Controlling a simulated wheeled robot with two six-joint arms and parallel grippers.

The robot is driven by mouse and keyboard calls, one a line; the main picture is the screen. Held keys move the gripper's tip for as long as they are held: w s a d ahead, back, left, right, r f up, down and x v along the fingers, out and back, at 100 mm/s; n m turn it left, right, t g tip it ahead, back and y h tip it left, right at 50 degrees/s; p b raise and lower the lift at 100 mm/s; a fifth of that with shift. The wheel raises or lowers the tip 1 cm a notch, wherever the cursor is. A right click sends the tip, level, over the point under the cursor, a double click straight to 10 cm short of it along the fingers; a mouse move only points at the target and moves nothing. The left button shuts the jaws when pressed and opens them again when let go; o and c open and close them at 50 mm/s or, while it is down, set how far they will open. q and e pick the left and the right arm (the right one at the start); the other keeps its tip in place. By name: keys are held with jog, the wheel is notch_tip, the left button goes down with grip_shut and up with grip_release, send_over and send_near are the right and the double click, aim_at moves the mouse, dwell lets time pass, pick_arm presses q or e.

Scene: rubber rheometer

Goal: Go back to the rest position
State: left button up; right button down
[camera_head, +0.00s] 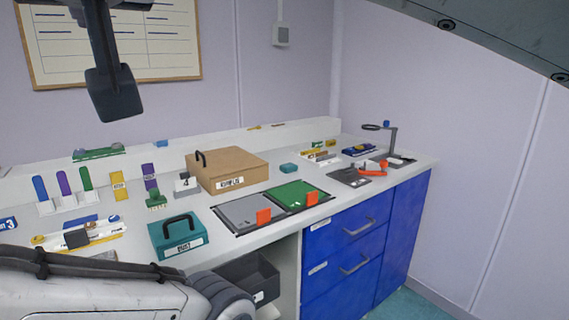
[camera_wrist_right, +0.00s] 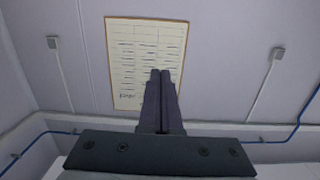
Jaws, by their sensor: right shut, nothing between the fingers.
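In the right wrist view my right gripper (camera_wrist_right: 160,75) is shut and empty. Its two dark fingers lie together and point up at the wall with the chart (camera_wrist_right: 120,60). They are clear of the bench and touch nothing. In the head view a dark finger-like part, which looks like my left gripper (camera_head: 113,92), hangs down from the top left in front of the wall chart (camera_head: 170,40). It is above the bench and holds nothing that I can see. Its other finger is not clear, so its opening cannot be told.
Below, the white bench carries a teal box (camera_head: 178,236), a cardboard box (camera_head: 228,172), a grey plate (camera_head: 250,212), a green plate (camera_head: 297,194) and a stand (camera_head: 393,142). Blue drawers (camera_head: 345,235) are under its right part. Wall space on the right is bare.

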jog(key=w+d+f+g+h, duration=0.1)
jog(key=w+d+f+h, duration=0.1)
jog(key=w+f, duration=0.5)
jog(key=w+d+f+g+h, duration=0.1)
jog(key=w+d+f+h, duration=0.15)
jog(key=f, duration=0.85)
jog(key=w+d+f+m+g+h, duration=0.2)
jog(key=d+f+g, duration=0.1)
jog(key=d+f, duration=0.9)
jog(key=w+d+f+m+g+h, duration=0.1)
jog(key=w+d+f+g+h, duration=0.15)
jog(key=d+f, duration=0.95)
jog(key=s+d+f+m+g, duration=0.2)
jog(key=s+d+f, duration=0.2)
jog(key=s+f, duration=0.15)
jog(key=s+d+f+m+g, duration=0.1)
jog(key=s+d+f+m, duration=0.1)
jog(key=s+d+f, duration=0.35)
jog(key=s+a+f+n+g+b, duration=0.3)
jog(key=s+a+f+n+b, duration=0.4)
jog(key=s+a+f+b, duration=0.9)
jog(key=w+r+p, duration=0.2)
jog(key=r+p, duration=1.6)
jog(key=r, duration=0.2)
jog(key=w+d+r+p, duration=0.1)
jog(key=w+r+p, duration=0.1)
jog(key=r+p, duration=1.6)
notch_tip(320, 180, up, 2)
jog(key=shift+r+p, duration=0.25)
jog(key=shift+p, duration=0.15)
